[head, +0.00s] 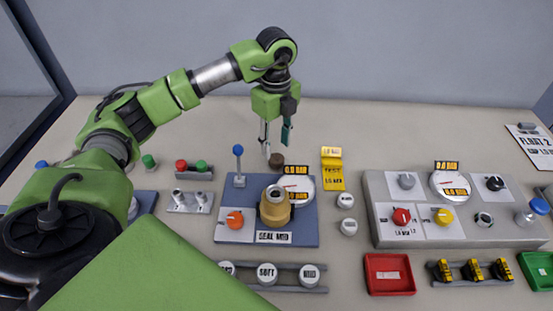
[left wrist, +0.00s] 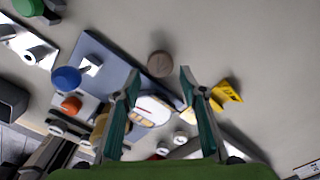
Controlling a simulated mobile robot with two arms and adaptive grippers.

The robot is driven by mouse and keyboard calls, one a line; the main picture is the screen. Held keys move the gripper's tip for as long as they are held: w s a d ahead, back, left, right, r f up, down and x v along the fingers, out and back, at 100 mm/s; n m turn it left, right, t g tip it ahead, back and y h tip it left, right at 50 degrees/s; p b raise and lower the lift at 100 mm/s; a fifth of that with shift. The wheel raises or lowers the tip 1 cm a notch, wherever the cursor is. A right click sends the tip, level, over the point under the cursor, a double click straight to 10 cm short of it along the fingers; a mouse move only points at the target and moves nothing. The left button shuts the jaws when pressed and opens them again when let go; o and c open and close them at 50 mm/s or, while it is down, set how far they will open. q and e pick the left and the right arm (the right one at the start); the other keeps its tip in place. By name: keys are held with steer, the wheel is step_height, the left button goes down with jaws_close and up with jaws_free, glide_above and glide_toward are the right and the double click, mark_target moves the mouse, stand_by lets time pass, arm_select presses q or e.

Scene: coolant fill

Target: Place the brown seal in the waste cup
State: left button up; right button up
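A small round brown piece, which looks like the brown seal (head: 276,160), rests on the table just behind the blue seal panel. It also shows as a round brown disc in the left wrist view (left wrist: 160,64). My left gripper (head: 276,138) is above it, pointing down, with its fingers apart and nothing between them. In the left wrist view the gripper (left wrist: 158,78) has the brown disc just beyond its fingertips, apart from them. I cannot make out a cup marked as waste. My right gripper is not in view.
The blue panel (head: 307,226) holds a brass fitting (head: 275,207), an orange knob (head: 235,220), a gauge and a blue-topped lever (head: 238,151). A yellow sign (head: 332,170) stands to the right. White caps (head: 267,274) sit in a front rack. A red tray (head: 371,290) is front right.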

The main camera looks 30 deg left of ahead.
mark_target(277, 158)
arm_select(q)
step_height(277, 158, down, 6)
steer(key=shift+r+p, duration=0.2)
steer(key=shift+p, duration=0.8)
steer(key=shift+f, duration=0.3)
steer(key=c, duration=0.9)
steer(key=shift+o, duration=0.2)
steer(key=shift+r, duration=0.2)
